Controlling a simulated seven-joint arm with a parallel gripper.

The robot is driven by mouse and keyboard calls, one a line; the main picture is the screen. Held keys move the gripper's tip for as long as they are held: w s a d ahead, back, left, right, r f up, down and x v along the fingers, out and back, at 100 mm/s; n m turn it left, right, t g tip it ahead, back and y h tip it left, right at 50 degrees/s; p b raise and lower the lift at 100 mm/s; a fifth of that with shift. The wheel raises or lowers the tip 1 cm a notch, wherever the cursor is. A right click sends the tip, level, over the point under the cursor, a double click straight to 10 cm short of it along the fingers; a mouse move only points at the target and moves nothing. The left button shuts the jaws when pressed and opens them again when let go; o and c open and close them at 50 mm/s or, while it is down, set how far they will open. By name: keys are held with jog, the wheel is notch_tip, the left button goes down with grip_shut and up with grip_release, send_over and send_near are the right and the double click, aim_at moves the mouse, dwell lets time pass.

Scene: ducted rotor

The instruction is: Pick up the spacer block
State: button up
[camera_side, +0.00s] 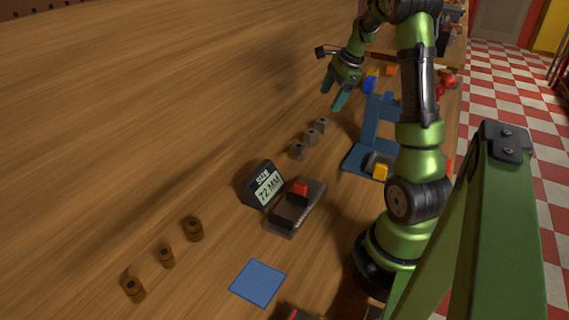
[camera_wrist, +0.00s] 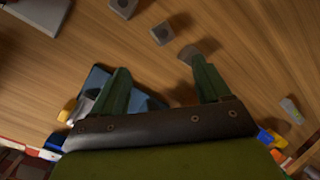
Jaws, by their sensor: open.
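Several small grey blocks with a round hole stand in a row on the wooden table; any of them could be the spacer block. In the side view the near block (camera_side: 298,151), middle block (camera_side: 310,136) and far block (camera_side: 320,124) are apart from each other. In the wrist view they show as a block at the top (camera_wrist: 123,7), one in the middle (camera_wrist: 161,33) and one lower right (camera_wrist: 189,53), nearest a fingertip. My gripper (camera_side: 334,91) is open and empty, above the table beyond the row. Its two green fingers also show in the wrist view (camera_wrist: 160,64).
A blue stand (camera_side: 376,128) is right of the blocks. Brown cylindrical pieces (camera_side: 166,256) and a blue square (camera_side: 257,282) lie nearer. The table left of the blocks is clear.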

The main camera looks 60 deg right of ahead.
aim_at(324, 120)
jog(key=d+f+m, duration=0.1)
jog(key=d+m, duration=0.8)
jog(key=m, duration=0.1)
jog(key=x, duration=1)
jog(key=shift+w+d+f, duration=0.1)
jog(key=shift+d+f, duration=0.05)
jog(key=shift+f, duration=0.25)
jog(key=shift+t, duration=0.3)
jog(key=shift+w+x, duration=0.2)
jog(key=shift+x, duration=2.45)
jog(key=shift+d+r, duration=0.1)
jog(key=shift+r, duration=0.05)
jog(key=c, duration=1.1)
